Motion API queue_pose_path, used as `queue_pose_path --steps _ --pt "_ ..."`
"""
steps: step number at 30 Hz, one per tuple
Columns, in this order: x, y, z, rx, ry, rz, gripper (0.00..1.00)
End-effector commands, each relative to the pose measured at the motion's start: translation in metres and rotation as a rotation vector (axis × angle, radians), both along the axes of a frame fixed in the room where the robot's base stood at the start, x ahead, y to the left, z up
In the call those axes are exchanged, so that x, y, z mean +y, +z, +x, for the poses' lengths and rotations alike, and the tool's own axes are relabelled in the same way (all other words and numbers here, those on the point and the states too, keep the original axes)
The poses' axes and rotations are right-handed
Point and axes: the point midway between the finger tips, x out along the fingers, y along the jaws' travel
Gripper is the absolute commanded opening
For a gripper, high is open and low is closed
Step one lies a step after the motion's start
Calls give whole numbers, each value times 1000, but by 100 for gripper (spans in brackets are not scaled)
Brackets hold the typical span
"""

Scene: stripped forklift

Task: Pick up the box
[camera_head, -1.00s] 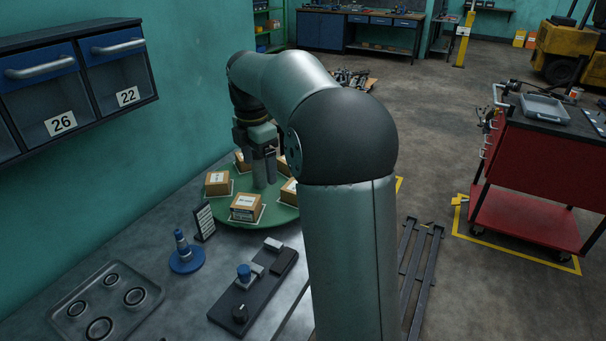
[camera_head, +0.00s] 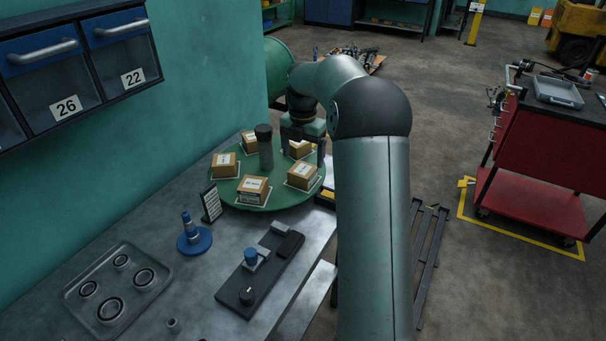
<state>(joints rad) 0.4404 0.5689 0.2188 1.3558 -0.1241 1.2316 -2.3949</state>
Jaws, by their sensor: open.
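Several small brown cardboard boxes with white labels stand on a round green turntable (camera_head: 272,195), each on a white-outlined spot around a dark central post (camera_head: 265,147). They include a front box (camera_head: 253,188), a right box (camera_head: 302,175), a left box (camera_head: 225,164) and a back-left box (camera_head: 249,141). My gripper (camera_head: 302,152) is open and points down at the back right of the turntable. A back-right box (camera_head: 299,148) shows below and between its fingers. I cannot tell whether the fingers touch it.
On the grey bench stand a small sign (camera_head: 211,203), a blue-based stand (camera_head: 194,238), a dark control panel (camera_head: 260,270) and a tray with rings (camera_head: 117,321). Drawers (camera_head: 78,68) hang on the left wall. A red cart (camera_head: 540,170) stands at right.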

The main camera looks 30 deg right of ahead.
Motion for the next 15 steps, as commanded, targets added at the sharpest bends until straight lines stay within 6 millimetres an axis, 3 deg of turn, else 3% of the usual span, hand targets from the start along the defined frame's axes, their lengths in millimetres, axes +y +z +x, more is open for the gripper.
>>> queue_pose_path --steps 7,15 --pt "0 -17 0 0 0 0 85" --pt "0 -55 2 1 0 0 85"
